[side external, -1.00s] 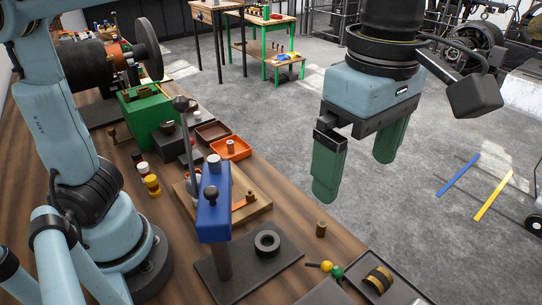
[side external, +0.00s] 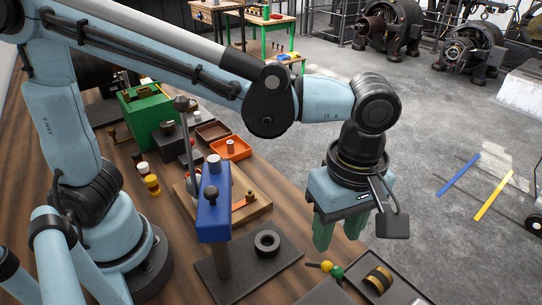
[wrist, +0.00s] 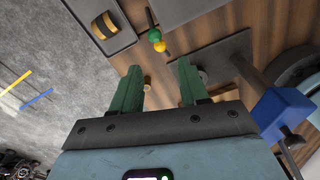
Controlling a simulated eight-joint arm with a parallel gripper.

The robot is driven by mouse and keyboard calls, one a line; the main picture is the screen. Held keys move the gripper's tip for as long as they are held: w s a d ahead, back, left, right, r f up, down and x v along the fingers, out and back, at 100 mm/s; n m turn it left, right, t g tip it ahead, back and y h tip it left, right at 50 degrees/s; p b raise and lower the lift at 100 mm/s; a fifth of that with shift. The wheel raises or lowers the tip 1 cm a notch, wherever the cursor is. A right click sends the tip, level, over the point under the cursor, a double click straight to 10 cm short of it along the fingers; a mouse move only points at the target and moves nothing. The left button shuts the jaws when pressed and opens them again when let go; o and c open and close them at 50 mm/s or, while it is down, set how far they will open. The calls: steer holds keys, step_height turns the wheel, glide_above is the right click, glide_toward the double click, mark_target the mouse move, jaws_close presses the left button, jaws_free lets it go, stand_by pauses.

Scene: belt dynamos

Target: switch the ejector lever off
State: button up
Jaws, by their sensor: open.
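A tall grey lever (side external: 186,135) with a round dark knob stands nearly upright behind the blue press head (side external: 213,207) in the side view. Its foot is partly hidden, and I cannot tell for certain that it is the ejector lever. A small orange-red bar (side external: 243,203) lies on the wooden board beside the press. My gripper (side external: 337,240) points down, well to the right of the lever, near the bench's right edge. Its green fingers are apart and empty in the wrist view (wrist: 159,68).
The press stands on a dark plate (side external: 275,262) with a black ring (side external: 267,243) on it. A green and yellow balled piece (side external: 331,269) and a tray with a brass-banded roll (side external: 378,280) lie below my gripper. Orange tray (side external: 229,148) and green box (side external: 147,110) stand farther back.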

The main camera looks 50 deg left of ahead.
mark_target(328, 263)
step_height(328, 263, down, 10)
steer(key=shift+s+f, duration=0.1)
stand_by(0.4)
jaws_close()
stand_by(0.4)
